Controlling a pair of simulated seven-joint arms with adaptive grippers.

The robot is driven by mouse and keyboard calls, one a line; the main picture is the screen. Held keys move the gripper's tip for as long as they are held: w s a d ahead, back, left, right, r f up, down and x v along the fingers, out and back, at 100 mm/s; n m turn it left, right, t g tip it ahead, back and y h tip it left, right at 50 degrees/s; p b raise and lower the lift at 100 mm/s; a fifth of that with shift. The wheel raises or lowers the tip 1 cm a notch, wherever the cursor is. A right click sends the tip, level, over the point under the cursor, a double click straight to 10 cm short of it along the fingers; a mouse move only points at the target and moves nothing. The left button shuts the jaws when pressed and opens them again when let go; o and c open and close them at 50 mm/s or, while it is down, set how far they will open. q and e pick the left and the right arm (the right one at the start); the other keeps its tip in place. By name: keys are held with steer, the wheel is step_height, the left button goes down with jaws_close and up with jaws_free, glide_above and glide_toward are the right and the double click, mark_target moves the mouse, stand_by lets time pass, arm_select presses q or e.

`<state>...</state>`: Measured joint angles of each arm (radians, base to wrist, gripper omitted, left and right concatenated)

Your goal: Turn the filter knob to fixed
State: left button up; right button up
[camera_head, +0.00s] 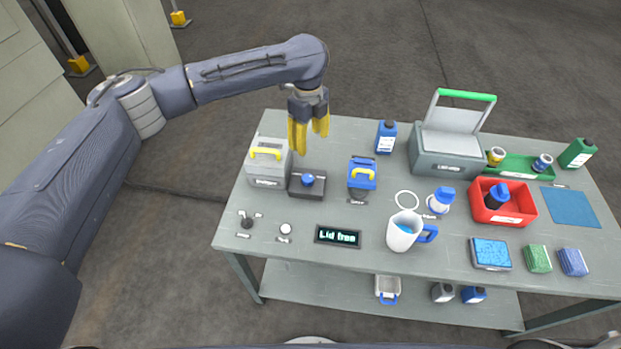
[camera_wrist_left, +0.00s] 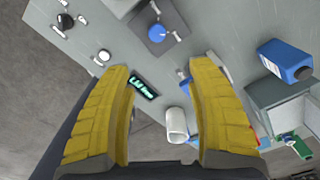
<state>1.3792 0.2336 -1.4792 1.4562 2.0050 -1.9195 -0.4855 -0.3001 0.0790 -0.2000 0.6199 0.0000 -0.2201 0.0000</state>
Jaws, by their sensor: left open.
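No label that I can read names the filter knob. Three knob-like controls stand at the left of the table: a small dark knob (camera_head: 246,222) between small marks, a white round knob (camera_head: 286,229), and a blue knob (camera_head: 307,180) on a dark square base. The blue knob (camera_wrist_left: 157,32) and white knob (camera_wrist_left: 103,56) also show in the left wrist view. My left gripper (camera_head: 309,140) is open and empty, pointing down above the back left of the table; its yellow fingers (camera_wrist_left: 155,68) stand wide apart in the left wrist view. My right gripper is out of view.
A display (camera_head: 338,236) reads "Lid free". A grey box with a yellow handle (camera_head: 268,165) stands left of the blue knob, a blue-topped container (camera_head: 361,176) right of it. A white jug (camera_head: 403,232) and red bin (camera_head: 503,204) stand further right. The front left is mostly clear.

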mark_target(308, 179)
arm_select(q)
step_height(308, 179, down, 18)
steer(key=shift+a+r, duration=0.15)
steer(key=shift+r, duration=0.1)
stand_by(0.5)
steer(key=shift+c, duration=0.5)
jaws_close()
